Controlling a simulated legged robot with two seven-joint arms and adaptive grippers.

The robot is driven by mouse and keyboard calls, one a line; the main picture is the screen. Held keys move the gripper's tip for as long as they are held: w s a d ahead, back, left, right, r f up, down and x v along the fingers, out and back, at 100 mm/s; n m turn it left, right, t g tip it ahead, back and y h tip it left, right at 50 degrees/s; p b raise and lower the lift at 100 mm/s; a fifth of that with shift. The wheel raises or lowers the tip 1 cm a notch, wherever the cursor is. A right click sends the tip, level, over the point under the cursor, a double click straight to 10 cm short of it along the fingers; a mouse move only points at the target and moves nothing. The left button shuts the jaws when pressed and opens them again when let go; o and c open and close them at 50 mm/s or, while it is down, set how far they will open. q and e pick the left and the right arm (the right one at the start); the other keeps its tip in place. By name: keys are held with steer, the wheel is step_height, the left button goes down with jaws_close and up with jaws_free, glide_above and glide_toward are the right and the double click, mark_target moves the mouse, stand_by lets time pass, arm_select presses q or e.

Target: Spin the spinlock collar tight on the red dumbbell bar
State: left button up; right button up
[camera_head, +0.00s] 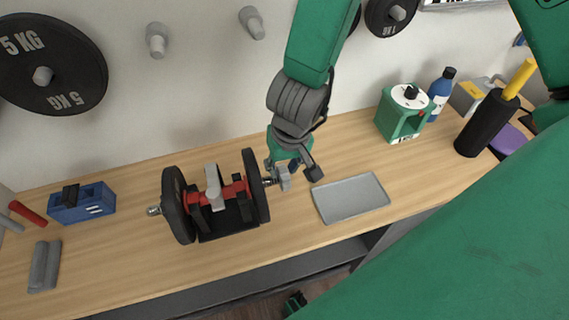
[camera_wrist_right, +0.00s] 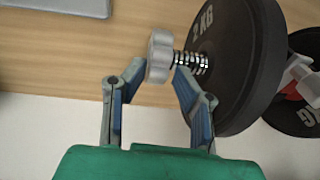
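The red dumbbell bar (camera_head: 233,189) lies in a black cradle on the desk, with a black plate at each end. In the right wrist view the near plate (camera_wrist_right: 240,60) reads 2 KG. The grey lobed spinlock collar (camera_wrist_right: 158,57) sits on the threaded end (camera_wrist_right: 192,61), with bare thread between it and the plate. It also shows in the head view (camera_head: 284,179). My right gripper (camera_wrist_right: 160,76) is open, its fingertips on either side of the collar's lower edge; contact is not clear. My left gripper is not in view.
A grey tray (camera_head: 350,198) lies right of the dumbbell. A blue box (camera_head: 82,203) and grey pieces (camera_head: 44,266) lie at the left. A green device (camera_head: 402,113), a blue bottle (camera_head: 441,88) and a black cylinder (camera_head: 486,124) stand at the right. Plates hang on the wall.

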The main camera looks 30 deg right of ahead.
mark_target(285, 172)
steer(key=shift+o, duration=0.8)
steer(key=shift+a, duration=0.1)
steer(key=shift+r, duration=0.15)
steer(key=r, duration=0.4)
steer(key=shift+s+d+r, duration=0.2)
steer(key=shift+s+r, duration=0.05)
steer(key=shift+r, duration=0.1)
steer(key=shift+s+a+r, duration=0.15)
steer(key=shift+a+r, duration=0.05)
steer(key=shift+r, duration=1)
steer(key=shift+d, duration=0.15)
